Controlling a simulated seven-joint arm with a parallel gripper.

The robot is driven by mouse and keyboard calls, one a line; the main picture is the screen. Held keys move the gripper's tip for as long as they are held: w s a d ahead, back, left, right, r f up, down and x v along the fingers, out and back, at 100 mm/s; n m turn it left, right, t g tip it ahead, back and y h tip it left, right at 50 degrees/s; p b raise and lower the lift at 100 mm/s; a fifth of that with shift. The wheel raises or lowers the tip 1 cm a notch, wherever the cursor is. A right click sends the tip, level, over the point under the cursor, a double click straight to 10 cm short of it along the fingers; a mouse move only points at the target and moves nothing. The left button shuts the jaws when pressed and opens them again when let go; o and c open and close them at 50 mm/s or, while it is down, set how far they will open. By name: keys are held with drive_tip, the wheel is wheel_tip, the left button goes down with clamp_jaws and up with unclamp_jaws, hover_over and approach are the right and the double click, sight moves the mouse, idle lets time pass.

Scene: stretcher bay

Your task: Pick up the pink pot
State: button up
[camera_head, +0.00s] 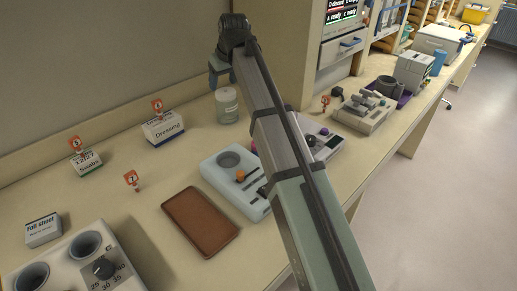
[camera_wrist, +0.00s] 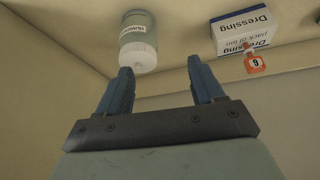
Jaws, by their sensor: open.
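No whole pink pot shows in either view. A small pink patch (camera_head: 254,146) shows at the left edge of my arm in the head view, beside the pale blue device; my arm hides the rest, so I cannot tell what it is. My gripper (camera_wrist: 159,66) is open and empty in the wrist view, its two blue fingers apart. The jar also shows beyond the left finger in the wrist view (camera_wrist: 138,38).
A Dressing box (camera_head: 164,128) stands left of the jar. A Swabs box (camera_head: 88,162), a foil sheet box (camera_head: 43,230), a brown tray (camera_head: 200,220) and the pale blue device (camera_head: 222,183) are also on the counter. More devices stand right of my arm.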

drive_tip(key=s+d+f+m+h, duration=0.1)
drive_tip(key=s+d+f+m, duration=0.35)
drive_tip(key=s+d, duration=0.9)
drive_tip(key=shift+n, duration=0.75)
drive_tip(key=x, duration=0.6)
drive_tip(key=s+x, duration=0.1)
drive_tip(key=x, duration=0.2)
drive_tip(key=shift+f, duration=0.3)
drive_tip(key=shift+x, duration=2.75)
drive_tip(key=shift+s, duration=0.15)
drive_tip(key=c, duration=0.8)
